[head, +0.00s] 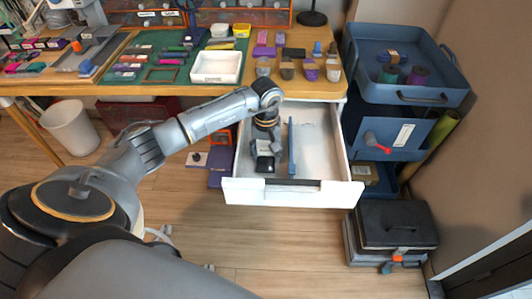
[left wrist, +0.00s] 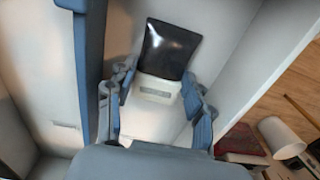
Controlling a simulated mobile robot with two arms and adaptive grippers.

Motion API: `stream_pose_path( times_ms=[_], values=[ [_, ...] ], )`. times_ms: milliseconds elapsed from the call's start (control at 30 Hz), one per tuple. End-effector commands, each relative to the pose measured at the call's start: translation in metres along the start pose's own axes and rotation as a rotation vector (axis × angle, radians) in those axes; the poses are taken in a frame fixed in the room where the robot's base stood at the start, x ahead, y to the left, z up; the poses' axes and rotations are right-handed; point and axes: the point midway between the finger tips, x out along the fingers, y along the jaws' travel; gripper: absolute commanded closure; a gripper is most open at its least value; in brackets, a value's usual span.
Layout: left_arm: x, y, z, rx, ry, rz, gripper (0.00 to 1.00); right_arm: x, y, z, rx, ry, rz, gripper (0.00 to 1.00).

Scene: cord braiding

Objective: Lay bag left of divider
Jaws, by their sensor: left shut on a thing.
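The bag is a small glossy black pouch with a pale lower part that bears a label. It shows in the head view (head: 265,164) and in the left wrist view (left wrist: 170,48). My left gripper (head: 264,149) reaches down into the open white drawer (head: 325,190). In the left wrist view my left gripper (left wrist: 158,78) has a finger on each side of the bag's pale part, shut on it. The blue divider (head: 291,148) stands upright in the drawer, right of the bag, with a gap between them. I cannot tell whether the bag touches the drawer floor.
The drawer's right compartment looks mostly empty. A wooden table (head: 300,90) with a white tray (head: 216,67) and several small bags stands above the drawer. A blue shelf cart (head: 385,130) is close on the right. A white bin (head: 70,127) stands left on the floor.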

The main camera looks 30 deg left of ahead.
Motion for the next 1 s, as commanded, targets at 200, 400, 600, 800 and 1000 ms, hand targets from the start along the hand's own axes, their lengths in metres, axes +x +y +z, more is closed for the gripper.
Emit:
stream_pose_path(
  times_ms=[200,400,600,800,1000],
  values=[
    [0.001,0.0,0.0,0.0,0.0,0.0,0.86,0.001,0.0,0.002,0.0,-0.006,0.0,0.6],
    [0.002,0.0,0.0,0.0,0.0,0.0,0.3,-0.006,0.0,-0.004,0.001,0.001,0.0,0.6],
    [0.002,0.0,0.0,0.0,0.0,0.0,0.25,-0.006,0.0,-0.005,0.001,0.003,0.0,0.6],
    [0.001,0.0,0.0,0.0,0.0,0.0,0.25,-0.006,0.0,-0.004,0.001,0.004,0.0,0.6],
    [-0.023,0.0,-0.001,0.001,0.005,0.001,0.25,0.006,0.002,0.007,-0.001,-0.011,0.002,0.6]
  ],
)
